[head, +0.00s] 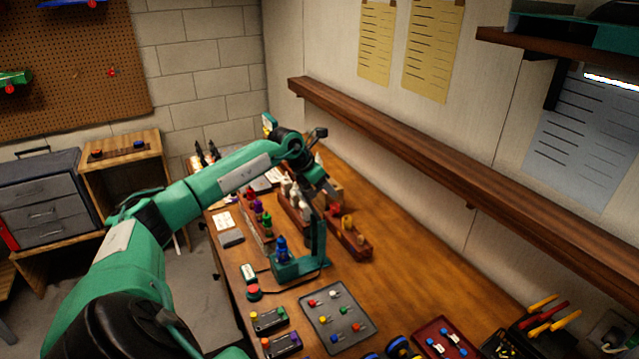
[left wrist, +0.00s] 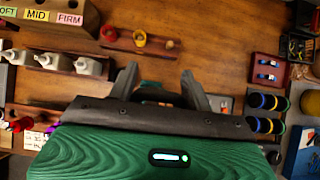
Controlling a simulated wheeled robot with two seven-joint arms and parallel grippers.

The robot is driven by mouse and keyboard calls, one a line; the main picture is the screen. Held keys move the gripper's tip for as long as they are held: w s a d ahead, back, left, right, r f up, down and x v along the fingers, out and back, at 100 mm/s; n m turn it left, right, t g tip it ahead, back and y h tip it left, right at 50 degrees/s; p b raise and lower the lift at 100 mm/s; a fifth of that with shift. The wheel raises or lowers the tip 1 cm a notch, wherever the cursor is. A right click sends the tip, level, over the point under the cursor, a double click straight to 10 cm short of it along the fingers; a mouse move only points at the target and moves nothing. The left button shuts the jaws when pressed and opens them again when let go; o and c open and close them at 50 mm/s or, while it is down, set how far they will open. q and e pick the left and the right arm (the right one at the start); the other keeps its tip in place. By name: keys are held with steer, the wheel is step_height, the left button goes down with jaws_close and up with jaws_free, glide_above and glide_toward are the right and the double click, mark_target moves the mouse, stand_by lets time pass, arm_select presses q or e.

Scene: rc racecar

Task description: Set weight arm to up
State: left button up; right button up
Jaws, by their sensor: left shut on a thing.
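A green stand (head: 318,240) with a flat base and an upright post stands on the bench, and a blue piece sits on its base (head: 282,248). My left gripper (head: 326,190) is at the top of this stand, shut on its upper part, which I take to be the weight arm. In the left wrist view my left gripper (left wrist: 160,85) has its fingers on either side of a dark and green part (left wrist: 158,88). The gripper hides most of the weight arm, so its angle cannot be told. My right gripper is not in view.
A wooden rack with red and yellow cups (head: 348,235) stands close behind the stand. A row of white bottles (left wrist: 72,62) shows in the left wrist view. A grey tray with small coloured parts (head: 338,318) lies in front. A wooden wall shelf (head: 440,165) runs along the right.

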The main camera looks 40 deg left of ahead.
arm_select(q)
steer(key=w+d+f+g+y+p, duration=0.1)
steer(key=w+d+f+g+p, duration=0.1)
steer(key=w+g, duration=0.3)
steer(key=shift+f+g, duration=0.3)
steer(key=shift+f, duration=0.5)
steer(key=o, duration=1.1)
steer(key=shift+s+y, duration=0.1)
steer(key=shift+y, duration=0.2)
steer(key=shift+o, duration=0.2)
steer(key=shift+r, duration=0.25)
steer(key=shift+r, duration=0.1)
